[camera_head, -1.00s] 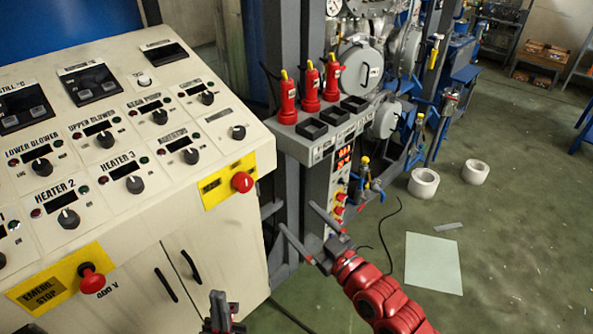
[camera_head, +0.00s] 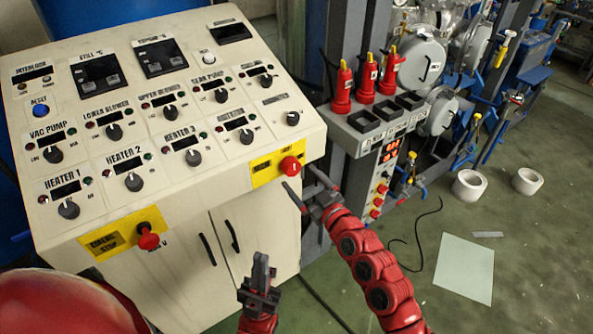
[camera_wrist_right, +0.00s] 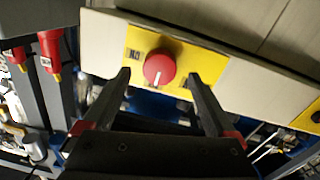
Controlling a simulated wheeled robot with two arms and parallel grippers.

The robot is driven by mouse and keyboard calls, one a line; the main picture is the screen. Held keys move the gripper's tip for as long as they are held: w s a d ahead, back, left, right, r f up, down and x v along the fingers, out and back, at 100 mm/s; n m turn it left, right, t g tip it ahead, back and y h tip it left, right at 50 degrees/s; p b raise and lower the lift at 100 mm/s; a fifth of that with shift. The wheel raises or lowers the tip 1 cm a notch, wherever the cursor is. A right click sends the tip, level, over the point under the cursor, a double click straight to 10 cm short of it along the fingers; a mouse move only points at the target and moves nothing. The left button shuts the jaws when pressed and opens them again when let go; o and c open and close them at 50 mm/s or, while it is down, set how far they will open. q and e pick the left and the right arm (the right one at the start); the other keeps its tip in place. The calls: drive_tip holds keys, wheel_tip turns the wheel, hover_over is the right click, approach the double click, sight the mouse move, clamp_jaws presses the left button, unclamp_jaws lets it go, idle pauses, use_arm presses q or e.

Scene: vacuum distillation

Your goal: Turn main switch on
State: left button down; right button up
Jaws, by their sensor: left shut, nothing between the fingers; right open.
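The main switch is a red round knob (camera_head: 290,165) on a yellow plate (camera_head: 262,172) at the right end of the cream control panel's front edge. In the right wrist view the knob (camera_wrist_right: 159,68) shows a white mark, and its plate (camera_wrist_right: 205,62) lies behind it. My right gripper (camera_head: 307,187) is open just in front of and below the knob. In the right wrist view its two fingers (camera_wrist_right: 160,82) stand on either side of the knob, apart from it. My left gripper (camera_head: 262,262) is shut and empty, low in front of the cabinet doors.
A red emergency stop button (camera_head: 148,238) sits on another yellow plate at the panel's lower left. Heater, pump and blower knobs cover the sloped panel top (camera_head: 220,60). A grey stand (camera_head: 375,140) with several red bottles stands right of the panel.

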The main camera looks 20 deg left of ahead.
sight(294, 171)
drive_tip(key=shift+x, duration=1.7)
